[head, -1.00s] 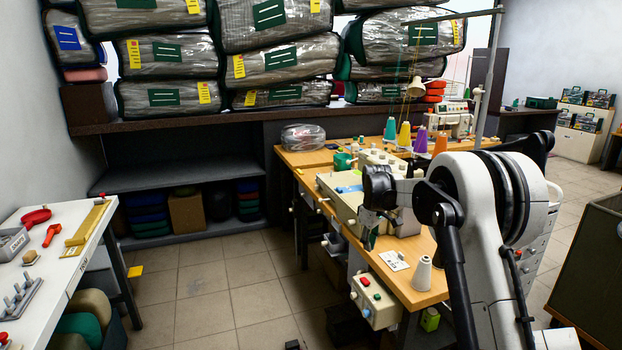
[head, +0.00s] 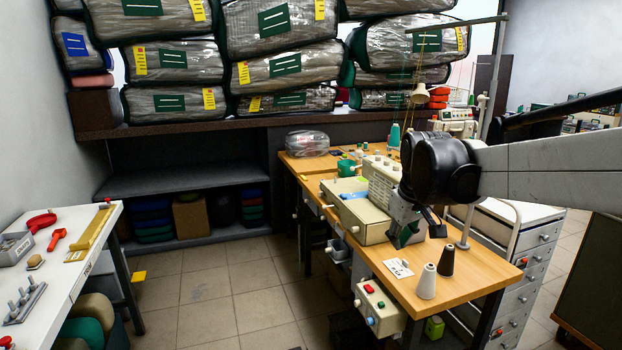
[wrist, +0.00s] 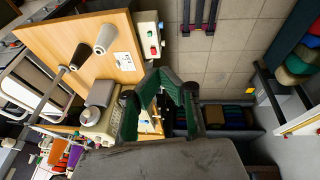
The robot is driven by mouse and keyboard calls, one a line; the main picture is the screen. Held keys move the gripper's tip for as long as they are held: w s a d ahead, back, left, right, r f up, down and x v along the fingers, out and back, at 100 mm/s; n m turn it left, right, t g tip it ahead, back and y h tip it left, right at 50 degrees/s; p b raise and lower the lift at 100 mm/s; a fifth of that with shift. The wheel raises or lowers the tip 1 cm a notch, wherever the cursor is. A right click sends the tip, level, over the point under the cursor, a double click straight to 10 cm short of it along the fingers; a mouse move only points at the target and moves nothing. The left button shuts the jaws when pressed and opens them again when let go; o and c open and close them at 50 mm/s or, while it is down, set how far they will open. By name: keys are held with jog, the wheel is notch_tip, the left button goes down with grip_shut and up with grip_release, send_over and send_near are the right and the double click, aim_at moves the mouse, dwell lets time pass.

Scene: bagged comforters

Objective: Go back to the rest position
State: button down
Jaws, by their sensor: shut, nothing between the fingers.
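My gripper (head: 403,238) hangs below the dark wrist joint, over the right part of the wooden sewing table (head: 470,277). It points down and is shut, with nothing held. In the head view my arm comes in from the right edge. In the wrist view the green-padded fingers of my gripper (wrist: 168,75) show in the middle. The bagged comforters (head: 285,67) are stacked on the high shelf at the back, away from my gripper.
A sewing machine (head: 352,212) stands just left of my gripper. A grey cone (head: 427,282) and a dark cone (head: 446,262) stand on the table near it. A white drawer cabinet (head: 530,250) is at the right. A white table (head: 75,258) is at the left, with free floor (head: 220,290) between.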

jog(key=s+f+m+t, duration=0.1)
jog(key=s+f+m, duration=0.1)
jog(key=s, duration=1.1)
jog(key=s+f+m+t, duration=0.2)
jog(key=s+f, duration=0.1)
jog(key=s, duration=1)
jog(key=shift+s+f+m, duration=0.15)
jog(key=shift+s+m, duration=0.15)
jog(key=shift+s, duration=0.05)
